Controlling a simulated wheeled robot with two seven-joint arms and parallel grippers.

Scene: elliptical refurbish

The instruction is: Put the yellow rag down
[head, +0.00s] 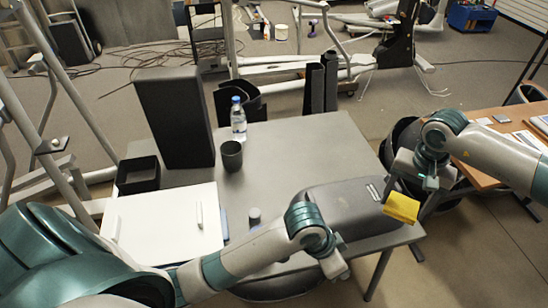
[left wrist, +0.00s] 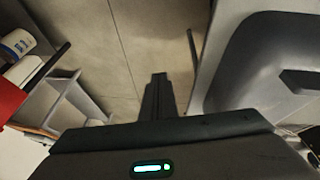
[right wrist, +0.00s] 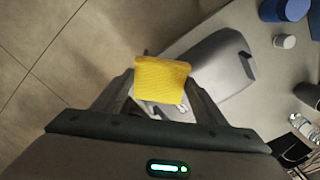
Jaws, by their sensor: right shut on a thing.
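The yellow rag (head: 402,208) is held in my right gripper (head: 388,190), at the right edge of the grey table (head: 300,145). In the right wrist view the rag (right wrist: 162,80) is pinched between the fingers, above a grey moulded cover (right wrist: 212,65). The cover (head: 345,208) lies on the table's front right part, close beside the rag. Whether the rag touches it I cannot tell. My left gripper (left wrist: 158,80) is shut and empty, pointing at the floor by the table's front edge; its fingertips are hidden in the head view.
On the table are a white box (head: 160,228), a black tray (head: 138,174), a tall dark panel (head: 175,115), a water bottle (head: 238,120) and a dark cup (head: 231,156). The table's back right is clear. A wooden desk (head: 490,125) stands at right.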

